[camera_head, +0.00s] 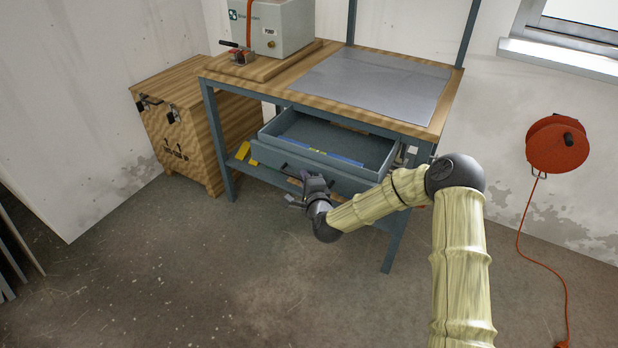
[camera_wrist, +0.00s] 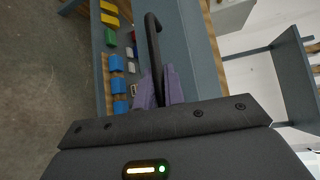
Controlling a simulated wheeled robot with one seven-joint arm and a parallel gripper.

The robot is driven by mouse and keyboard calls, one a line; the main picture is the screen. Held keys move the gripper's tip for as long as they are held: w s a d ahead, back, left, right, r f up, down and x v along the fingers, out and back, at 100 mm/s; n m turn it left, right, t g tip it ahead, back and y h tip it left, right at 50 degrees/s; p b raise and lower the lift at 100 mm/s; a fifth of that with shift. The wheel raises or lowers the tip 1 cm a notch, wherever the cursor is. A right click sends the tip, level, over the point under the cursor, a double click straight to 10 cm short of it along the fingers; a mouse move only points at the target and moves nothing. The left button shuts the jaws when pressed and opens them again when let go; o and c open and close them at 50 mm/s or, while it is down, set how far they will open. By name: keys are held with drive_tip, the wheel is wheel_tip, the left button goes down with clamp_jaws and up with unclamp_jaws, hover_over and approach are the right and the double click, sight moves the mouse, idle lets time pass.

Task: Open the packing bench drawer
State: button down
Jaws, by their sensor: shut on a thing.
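The packing bench (camera_head: 440,118) stands against the wall with a wooden top on a blue-grey frame. Its blue-grey drawer (camera_head: 370,157) is pulled out under the top, and its inside shows, with a blue strip and a small yellow item in it. My gripper (camera_head: 308,183) is at the drawer's front. In the wrist view the purple fingers of my gripper (camera_wrist: 160,88) are shut on the dark bar handle (camera_wrist: 152,38) of the drawer front (camera_wrist: 185,45). In the head view the handle is mostly hidden by my gripper.
Below the drawer, a lower shelf (camera_wrist: 92,50) holds several blue, yellow, red and green items (camera_wrist: 117,62). A wooden crate (camera_head: 185,120) stands left of the bench. An orange cable reel (camera_head: 556,146) hangs on the right wall. The floor (camera_head: 220,260) in front is clear.

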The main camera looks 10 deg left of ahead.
drive_tip(key=c, duration=1.8)
unclamp_jaws()
drive_tip(key=shift+o, duration=0.2)
drive_tip(key=p+v, duration=0.1)
drive_tip(key=v, duration=1.6)
drive_tip(key=shift+s+p, duration=0.2)
drive_tip(key=shift+p, duration=0.2)
